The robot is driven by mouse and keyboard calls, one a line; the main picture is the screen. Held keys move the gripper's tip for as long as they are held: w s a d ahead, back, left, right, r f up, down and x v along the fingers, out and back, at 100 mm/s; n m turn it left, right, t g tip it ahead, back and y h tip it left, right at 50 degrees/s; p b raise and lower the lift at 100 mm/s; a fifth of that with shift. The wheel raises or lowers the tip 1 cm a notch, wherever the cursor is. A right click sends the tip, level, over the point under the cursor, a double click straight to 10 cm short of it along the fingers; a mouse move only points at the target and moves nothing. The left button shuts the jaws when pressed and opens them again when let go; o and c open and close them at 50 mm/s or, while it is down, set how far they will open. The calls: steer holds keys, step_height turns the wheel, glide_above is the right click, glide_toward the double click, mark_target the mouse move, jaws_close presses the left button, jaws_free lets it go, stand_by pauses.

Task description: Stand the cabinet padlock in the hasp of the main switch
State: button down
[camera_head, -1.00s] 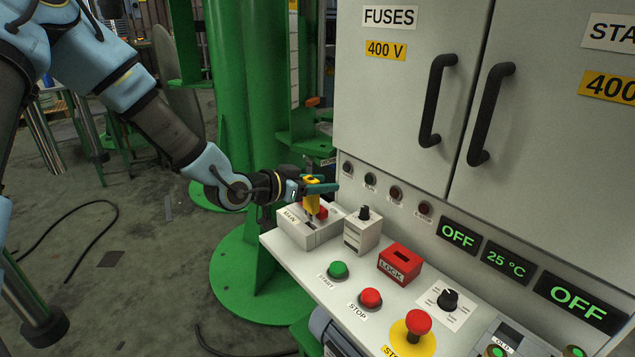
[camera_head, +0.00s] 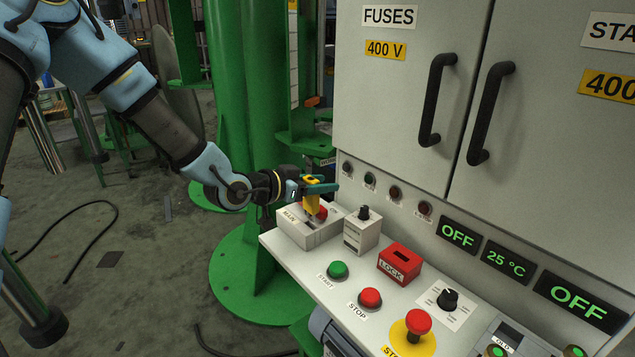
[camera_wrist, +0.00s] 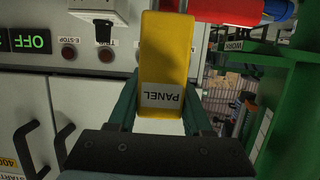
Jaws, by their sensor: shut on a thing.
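The cabinet padlock is a yellow block, labelled PANEL in the wrist view (camera_wrist: 166,62), and it shows upright in the head view (camera_head: 311,203). My gripper (camera_head: 318,186) is shut on it, with a green finger on each side. The main switch (camera_head: 310,232) is a pale box marked MAIN with a red handle (camera_wrist: 232,10), at the left end of the console. The padlock's lower end is at the top of the switch box, beside the red handle. The hasp is hidden, so I cannot tell whether the shackle is in it.
A grey box with a black knob (camera_head: 362,230) stands just right of the main switch. A red LOCK box (camera_head: 400,263) and start and stop buttons lie farther right. The cabinet doors (camera_head: 405,80) rise behind. A green column (camera_head: 236,120) stands to the left.

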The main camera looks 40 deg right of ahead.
steer(key=shift+f+b, duration=1.8)
steer(key=shift+f, duration=0.4)
steer(key=shift+c, duration=1.2)
jaws_free()
steer(key=v, duration=1)
steer(key=shift+a+r, duration=0.2)
steer(key=shift+a, duration=0.15)
steer(key=shift+w, duration=0.15)
